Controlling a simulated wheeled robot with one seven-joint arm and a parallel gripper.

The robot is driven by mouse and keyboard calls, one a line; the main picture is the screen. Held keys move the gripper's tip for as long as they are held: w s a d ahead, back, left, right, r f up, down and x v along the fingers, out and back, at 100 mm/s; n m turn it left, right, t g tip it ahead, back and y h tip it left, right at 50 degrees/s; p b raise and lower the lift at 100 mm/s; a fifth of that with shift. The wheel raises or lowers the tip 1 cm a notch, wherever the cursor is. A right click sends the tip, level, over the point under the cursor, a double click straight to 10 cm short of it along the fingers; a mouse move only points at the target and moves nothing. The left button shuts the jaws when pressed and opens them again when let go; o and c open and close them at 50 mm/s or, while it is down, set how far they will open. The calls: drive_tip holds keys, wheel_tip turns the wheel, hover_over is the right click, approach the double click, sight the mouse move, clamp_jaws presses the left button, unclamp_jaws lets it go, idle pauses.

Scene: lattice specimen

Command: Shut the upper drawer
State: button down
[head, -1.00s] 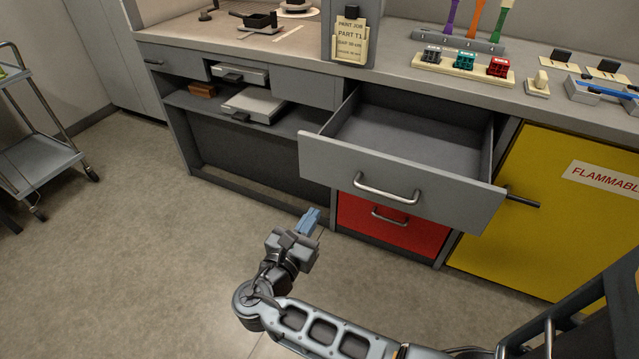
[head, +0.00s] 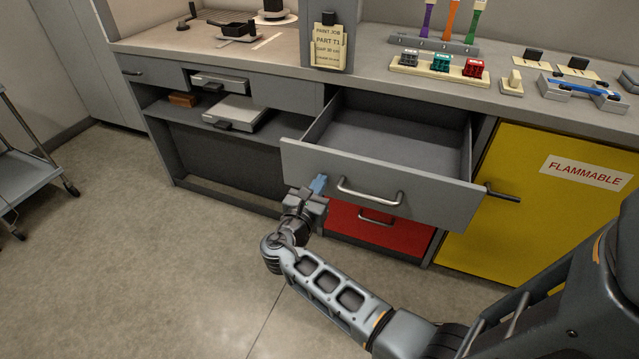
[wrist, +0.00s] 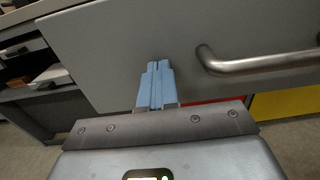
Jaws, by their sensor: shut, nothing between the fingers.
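The upper drawer (head: 306,161) is grey, pulled well out of the bench, and empty inside. Its front carries a silver bar handle (head: 370,192), which also shows in the wrist view (wrist: 255,62). My gripper (head: 319,183) is in front of the left part of the drawer front, left of the handle. Its blue fingers (wrist: 156,72) are shut together with nothing between them and point at the grey drawer front (wrist: 120,40). I cannot tell whether the fingertips touch the panel.
A red lower drawer (head: 350,226) sits shut beneath. A yellow cabinet (head: 540,220) marked FLAMMABLE, with a dark handle (head: 503,193), stands to the right. An open shelf bay (head: 225,165) is to the left. A cart (head: 25,175) stands far left. The floor in front is clear.

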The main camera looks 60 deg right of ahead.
drive_tip(key=shift+d, duration=0.2)
drive_tip(key=b, duration=1.2)
approach(356, 132)
drive_tip(key=d+r, duration=0.1)
drive_tip(key=d, duration=0.2)
drive_tip(key=d+r, duration=0.2)
drive_tip(key=d, duration=0.1)
drive_tip(key=d+r, duration=0.1)
drive_tip(key=d, duration=0.2)
drive_tip(key=shift+w+d+r, duration=0.3)
drive_tip(key=shift+w+r, duration=0.05)
drive_tip(key=shift+d, duration=0.3)
drive_tip(key=shift+d+r, duration=0.15)
drive_tip(key=shift+r, duration=0.15)
drive_tip(key=shift+r, duration=0.1)
drive_tip(key=shift+a+p, duration=0.4)
drive_tip(key=shift+a, duration=0.1)
drive_tip(key=a+p, duration=0.1)
drive_tip(key=a, duration=0.3)
drive_tip(key=a+p, duration=0.1)
drive_tip(key=a, duration=0.3)
drive_tip(key=s+a+p, duration=0.1)
drive_tip(key=a, duration=0.3)
drive_tip(key=shift+a+f, duration=0.25)
drive_tip(key=shift+a, duration=0.45)
